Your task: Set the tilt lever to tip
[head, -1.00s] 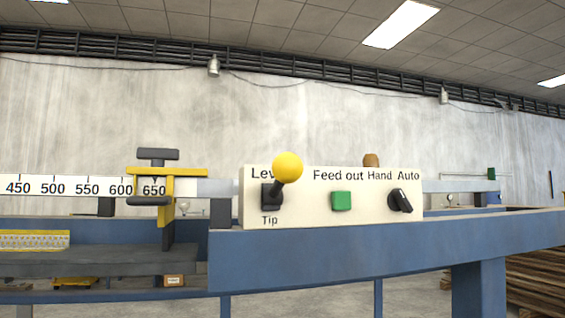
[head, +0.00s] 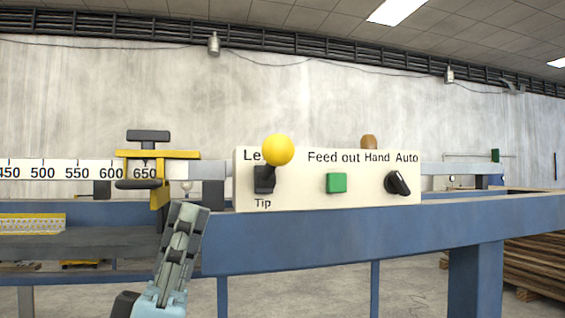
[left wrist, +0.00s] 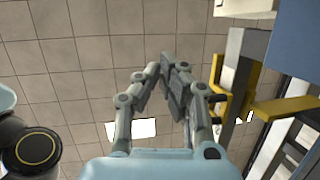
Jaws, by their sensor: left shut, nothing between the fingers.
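The tilt lever (head: 271,172) has a yellow ball knob (head: 278,150) and a black base, on the left of the cream control panel (head: 310,195). Its knob stands at the upper label, which it partly covers; the "Tip" label is below the base. My left gripper (head: 188,212) is below and left of the lever, in front of the blue frame, pointing up and apart from the lever. In the left wrist view my left gripper (left wrist: 170,68) has its fingers together with nothing between them. My right gripper is not in view.
A yellow and black stop (head: 158,155) on the ruler rail (head: 60,171) stands just above and left of my left gripper. The panel also carries a green button (head: 337,183) and a black Hand/Auto switch (head: 398,183). The blue beam (head: 350,235) runs under the panel.

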